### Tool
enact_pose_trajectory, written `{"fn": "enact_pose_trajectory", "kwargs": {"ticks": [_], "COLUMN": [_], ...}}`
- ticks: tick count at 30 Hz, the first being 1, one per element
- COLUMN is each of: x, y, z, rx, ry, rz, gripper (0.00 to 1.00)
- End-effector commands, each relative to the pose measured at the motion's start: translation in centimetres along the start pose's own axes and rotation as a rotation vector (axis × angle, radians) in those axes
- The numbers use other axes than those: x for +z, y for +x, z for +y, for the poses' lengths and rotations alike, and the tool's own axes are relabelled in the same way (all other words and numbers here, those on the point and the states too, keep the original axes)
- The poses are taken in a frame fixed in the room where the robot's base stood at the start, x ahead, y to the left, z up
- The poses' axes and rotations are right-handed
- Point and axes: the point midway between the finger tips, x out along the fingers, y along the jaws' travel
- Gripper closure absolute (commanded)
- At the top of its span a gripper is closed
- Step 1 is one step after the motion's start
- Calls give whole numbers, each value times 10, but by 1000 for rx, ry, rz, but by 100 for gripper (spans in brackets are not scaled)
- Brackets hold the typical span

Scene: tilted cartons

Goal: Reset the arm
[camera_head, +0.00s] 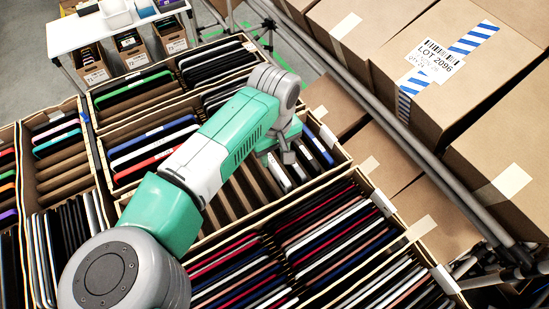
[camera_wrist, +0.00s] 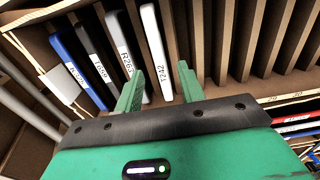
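My arm reaches from the lower left to the middle of the head view, over the slotted cartons. My gripper (camera_head: 287,154) hangs over a carton with a few upright slabs in it; its fingers are small there. In the wrist view, my gripper (camera_wrist: 160,84) shows two green fingers with a clear gap between them. A white slab labelled T242 (camera_wrist: 153,40) stands in its slot and shows in that gap, apart from both fingers. A grey slab labelled R263 (camera_wrist: 122,45) stands to its left, partly behind the left finger. I see nothing held.
More slabs, including a blue one (camera_wrist: 72,62), stand left of the fingers; empty slots (camera_wrist: 245,35) lie to the right. Cardboard dividers surround my gripper closely. Large closed cartons (camera_head: 400,40) and a grey rail (camera_head: 400,130) are at the right. A white table (camera_head: 70,38) stands behind.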

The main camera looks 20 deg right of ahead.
Motion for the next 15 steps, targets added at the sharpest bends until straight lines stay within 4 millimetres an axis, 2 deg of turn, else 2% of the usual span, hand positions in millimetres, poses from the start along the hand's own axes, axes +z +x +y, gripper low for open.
{"fn": "enact_pose_trajectory", "kwargs": {"ticks": [3,6,15], "x": [0,0,0], "y": [-24,-37,-44], "z": [0,0,0], "rx": [-1,0,-1], "ry": [0,0,0], "rz": [2,2,0], "gripper": [61,61,61]}}
